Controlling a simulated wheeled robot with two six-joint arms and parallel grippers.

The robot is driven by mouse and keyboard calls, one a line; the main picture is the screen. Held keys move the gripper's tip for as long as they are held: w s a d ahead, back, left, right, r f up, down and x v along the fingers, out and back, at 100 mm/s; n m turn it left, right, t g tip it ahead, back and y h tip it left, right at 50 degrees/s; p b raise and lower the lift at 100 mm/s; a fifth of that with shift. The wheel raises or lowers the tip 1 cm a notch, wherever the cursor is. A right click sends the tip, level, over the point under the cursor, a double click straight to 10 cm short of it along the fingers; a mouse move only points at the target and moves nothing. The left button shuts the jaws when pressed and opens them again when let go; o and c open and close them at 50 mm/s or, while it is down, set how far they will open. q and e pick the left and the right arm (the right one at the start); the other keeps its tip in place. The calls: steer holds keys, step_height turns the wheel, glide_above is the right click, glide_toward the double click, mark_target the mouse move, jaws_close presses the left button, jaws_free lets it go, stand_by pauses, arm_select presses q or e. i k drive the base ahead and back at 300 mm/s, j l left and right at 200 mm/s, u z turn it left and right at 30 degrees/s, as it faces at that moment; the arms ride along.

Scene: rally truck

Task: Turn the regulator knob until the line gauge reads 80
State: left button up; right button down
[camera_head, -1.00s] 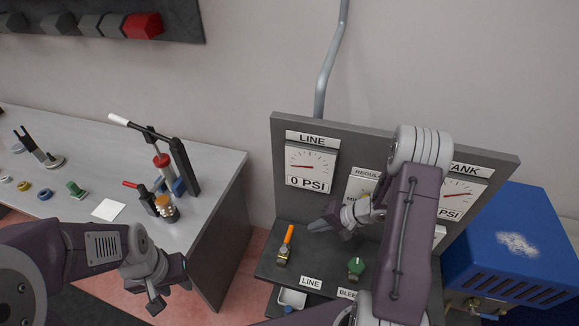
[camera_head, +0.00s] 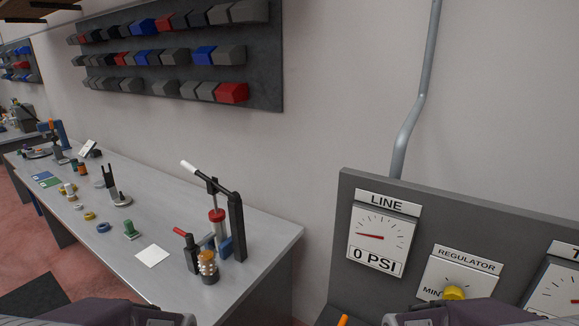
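The line gauge (camera_head: 382,238) is on the grey panel at the right, with its red needle pointing left and a label reading 0 PSI. The regulator plate (camera_head: 464,266) is to its lower right, marked MIN on its left side. The yellow regulator knob (camera_head: 453,293) shows at the plate's lower part, partly hidden by my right arm below it. My arms show only at the bottom edge, and neither gripper is in the picture.
The grey panel (camera_head: 350,190) stands against the wall, with another gauge (camera_head: 558,300) cut off at the right edge. An orange-handled part (camera_head: 343,321) peeks in at the bottom. A workbench (camera_head: 262,235) with a lever press (camera_head: 237,225) and small parts is at left.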

mark_target(451, 292)
steer(key=z, duration=1.4)
